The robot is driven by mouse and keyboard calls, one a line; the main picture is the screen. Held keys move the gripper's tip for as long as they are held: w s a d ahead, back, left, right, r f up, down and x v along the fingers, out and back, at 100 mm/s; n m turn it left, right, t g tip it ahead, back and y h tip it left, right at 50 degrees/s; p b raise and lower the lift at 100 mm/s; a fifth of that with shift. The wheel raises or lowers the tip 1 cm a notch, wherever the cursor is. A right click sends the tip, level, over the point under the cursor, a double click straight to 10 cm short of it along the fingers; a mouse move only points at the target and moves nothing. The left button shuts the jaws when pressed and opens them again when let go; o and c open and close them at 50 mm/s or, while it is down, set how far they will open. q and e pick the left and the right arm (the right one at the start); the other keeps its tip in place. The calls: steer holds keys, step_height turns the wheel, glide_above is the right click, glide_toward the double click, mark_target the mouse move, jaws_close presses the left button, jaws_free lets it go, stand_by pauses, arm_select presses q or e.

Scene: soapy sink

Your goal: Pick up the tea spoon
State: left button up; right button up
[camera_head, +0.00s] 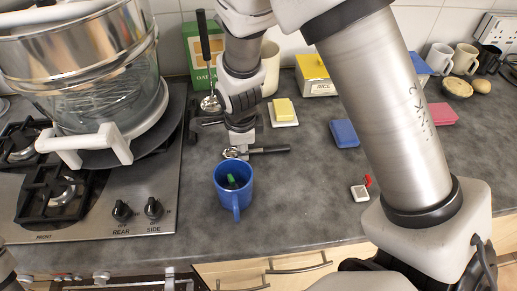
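A spoon with a dark handle (270,150) and a metal bowl end lies across the grey counter, just behind a blue mug (234,188). I take it to be the tea spoon. My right gripper (241,142) points down right at the spoon, its pale fingertips over the part between bowl and handle. The fingers hide part of the spoon, and I cannot tell whether they are closed on it. The spoon looks to be at or close to counter level. My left gripper is not in view.
A hob (150,185) with a glass steamer pot (90,80) fills the left. Butter on a dish (284,108), a blue block (344,133) and a small white-and-red item (360,192) lie to the right. The front counter is mostly clear.

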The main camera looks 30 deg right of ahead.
jaws_close()
step_height(320, 180, up, 10)
stand_by(0.3)
